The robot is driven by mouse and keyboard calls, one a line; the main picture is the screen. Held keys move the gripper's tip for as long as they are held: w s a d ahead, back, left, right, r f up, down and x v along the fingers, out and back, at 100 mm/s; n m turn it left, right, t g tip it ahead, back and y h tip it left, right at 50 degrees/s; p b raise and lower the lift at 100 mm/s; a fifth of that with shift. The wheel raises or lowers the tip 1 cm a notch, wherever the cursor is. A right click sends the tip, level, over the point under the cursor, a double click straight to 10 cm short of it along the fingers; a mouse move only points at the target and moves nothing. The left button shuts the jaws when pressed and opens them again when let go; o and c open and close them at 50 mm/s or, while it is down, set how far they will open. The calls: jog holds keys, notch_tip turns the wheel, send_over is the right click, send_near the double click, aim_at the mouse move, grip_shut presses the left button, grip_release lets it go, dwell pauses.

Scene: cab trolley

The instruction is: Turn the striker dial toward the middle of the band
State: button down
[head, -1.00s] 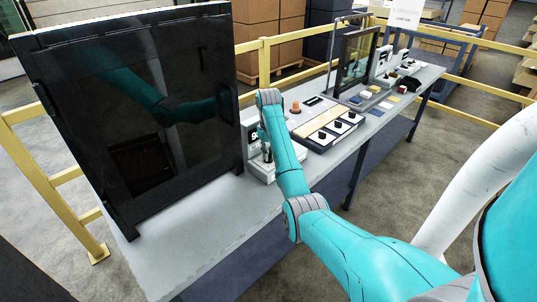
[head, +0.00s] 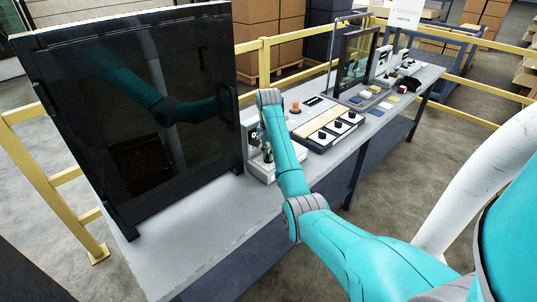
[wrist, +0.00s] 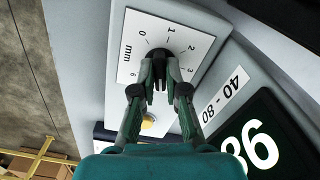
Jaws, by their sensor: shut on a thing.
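A dark display (wrist: 275,140) at lower right shows large white digits that look like 86, partly cut off. A label (wrist: 224,95) beside it reads "40 - 80". In the head view, the pale instrument (head: 258,168) stands on the bench beside the dark panel, and my arm hides part of it.
A large dark panel (head: 135,110) stands at the bench's left. The grey bench (head: 185,225) is clear in front. Behind my arm are a controls tray with black knobs (head: 338,125), an orange knob (head: 296,107) and small blocks. A yellow rail (head: 320,38) runs behind.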

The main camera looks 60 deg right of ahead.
jog(key=shift+m, duration=2)
jog(key=c, duration=1.2)
grip_release()
